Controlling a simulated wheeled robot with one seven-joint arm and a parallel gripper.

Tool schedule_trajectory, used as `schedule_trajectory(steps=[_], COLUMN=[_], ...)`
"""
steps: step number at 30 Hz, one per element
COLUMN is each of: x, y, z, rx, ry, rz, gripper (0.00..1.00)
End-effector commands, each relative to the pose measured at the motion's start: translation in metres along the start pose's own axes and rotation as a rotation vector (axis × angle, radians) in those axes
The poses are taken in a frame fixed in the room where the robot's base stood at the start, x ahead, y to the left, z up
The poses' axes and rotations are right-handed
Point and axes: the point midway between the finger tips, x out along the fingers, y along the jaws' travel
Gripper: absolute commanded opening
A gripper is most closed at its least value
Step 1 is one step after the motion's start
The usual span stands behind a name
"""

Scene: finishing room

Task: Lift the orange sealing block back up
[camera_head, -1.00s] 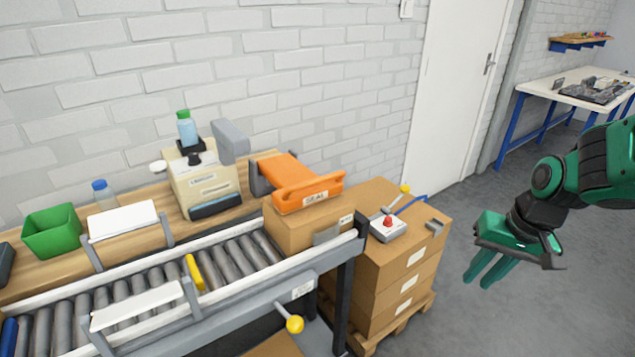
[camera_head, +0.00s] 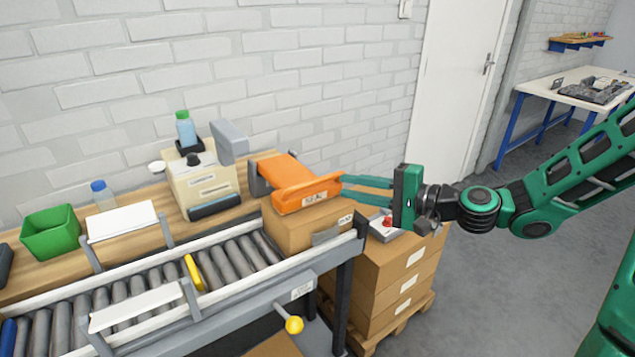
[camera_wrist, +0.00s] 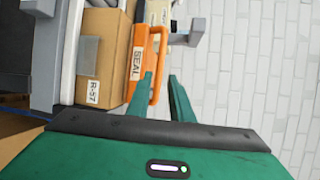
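The orange sealing block (camera_head: 304,193), labelled SEAL, rests low on top of a cardboard box (camera_head: 298,232) at the right end of the roller conveyor. It has a loop handle on its near side. In the wrist view the block (camera_wrist: 137,62) and its handle stand ahead, just left of my fingers. My gripper (camera_head: 345,188) is at the right end of the block, its two green fingers pointing left and spread apart. In the wrist view a gap shows between the fingers (camera_wrist: 160,85), with nothing clearly held. I cannot tell whether a finger touches the handle.
A grey control box with a red button (camera_head: 387,224) sits on stacked cartons (camera_head: 395,270), partly hidden behind my gripper. A label printer (camera_head: 203,185), a green bin (camera_head: 50,232) and bottles stand on the wooden shelf. A yellow-knobbed lever (camera_head: 294,325) sticks out below the conveyor.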

Motion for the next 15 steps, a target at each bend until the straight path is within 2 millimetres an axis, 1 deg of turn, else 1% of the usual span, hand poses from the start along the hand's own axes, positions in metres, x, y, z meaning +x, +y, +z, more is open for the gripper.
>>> schedule_trajectory(steps=[5, 9, 15], x=[0.028, 0.054, 0.084], y=[0.001, 0.0, 0.001], z=[0.002, 0.002, 0.003], rx=[-0.003, -0.004, -0.004], ry=[-0.006, -0.006, -0.006], rz=[0.002, 0.002, 0.004], gripper=[0.2, 0.2, 0.2])
